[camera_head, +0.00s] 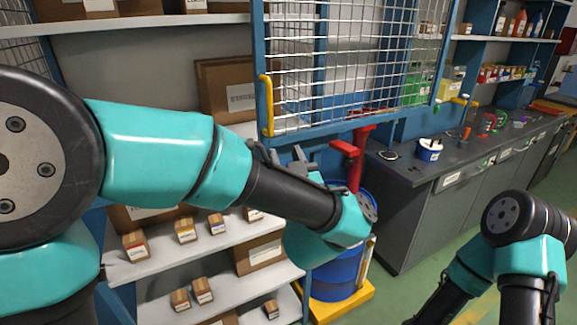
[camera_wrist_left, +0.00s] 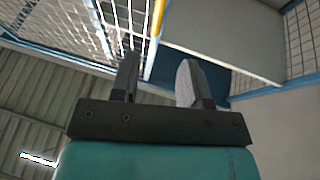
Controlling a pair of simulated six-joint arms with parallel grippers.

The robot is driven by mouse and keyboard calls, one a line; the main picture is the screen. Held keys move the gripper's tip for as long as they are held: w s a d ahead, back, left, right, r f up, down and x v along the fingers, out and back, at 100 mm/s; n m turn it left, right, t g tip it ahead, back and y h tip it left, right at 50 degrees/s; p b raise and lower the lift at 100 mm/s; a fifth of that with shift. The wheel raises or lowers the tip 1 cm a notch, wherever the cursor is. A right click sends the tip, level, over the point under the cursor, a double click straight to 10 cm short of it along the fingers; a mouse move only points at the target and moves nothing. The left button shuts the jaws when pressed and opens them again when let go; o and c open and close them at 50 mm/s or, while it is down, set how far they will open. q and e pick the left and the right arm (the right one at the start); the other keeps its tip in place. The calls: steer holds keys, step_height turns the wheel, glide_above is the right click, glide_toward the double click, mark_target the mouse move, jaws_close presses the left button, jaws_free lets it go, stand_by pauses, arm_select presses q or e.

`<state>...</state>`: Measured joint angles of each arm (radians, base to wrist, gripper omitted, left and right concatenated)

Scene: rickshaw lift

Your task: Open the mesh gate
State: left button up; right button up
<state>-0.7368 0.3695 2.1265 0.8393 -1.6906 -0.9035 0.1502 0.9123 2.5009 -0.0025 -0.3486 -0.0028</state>
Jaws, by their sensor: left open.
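The mesh gate (camera_head: 350,60) has a blue frame with pale wire mesh and stands at the top middle of the head view. Its yellow handle (camera_head: 267,105) is on the left upright of the frame. My left gripper (camera_head: 280,155) is just below the handle, open, with its fingers pointing upward. In the left wrist view the two fingers (camera_wrist_left: 158,82) are apart with nothing between them. The yellow handle (camera_wrist_left: 156,25) shows above them there, beside the mesh (camera_wrist_left: 122,20). I see no contact with the handle. My left forearm hides part of the shelves. My right gripper is out of view.
White shelves (camera_head: 210,245) with cardboard boxes are behind my left arm. A blue drum (camera_head: 337,275) stands on a yellow base below the gate, with a red handled item (camera_head: 352,150) above it. A dark workbench (camera_head: 430,165) is on the right. Green floor is open at far right.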

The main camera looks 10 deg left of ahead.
arm_select(q)
steer(key=shift+v, duration=1.1)
steer(key=shift+f, duration=0.1)
steer(key=w+a+f+m+g+h, duration=0.2)
steer(key=w+f+h, duration=0.1)
steer(key=f, duration=0.8)
steer(key=w+a+f+m+g+h, duration=0.2)
steer(key=a+f+g+h, duration=0.15)
steer(key=f, duration=0.75)
steer(key=w+a+f+m+g+h, duration=0.1)
steer(key=w+f+g+h, duration=0.2)
steer(key=f, duration=0.7)
steer(key=s+a+f+g+h, duration=0.1)
steer(key=s+a+f+g, duration=0.2)
steer(key=s+f, duration=0.35)
steer(key=s+a+f+g+h, duration=0.2)
steer(key=s+f, duration=0.1)
steer(key=f, duration=0.7)
steer(key=s+a+f+n+g, duration=0.1)
steer(key=s+a+f+g, duration=0.2)
steer(key=s, duration=0.9)
step_height(320, 180, down, 5)
steer(key=g+h, duration=0.1)
steer(key=g, duration=0.2)
steer(key=shift+s+f+n, duration=0.2)
steer(key=shift+s+n, duration=0.05)
steer(key=shift+n, duration=0.15)
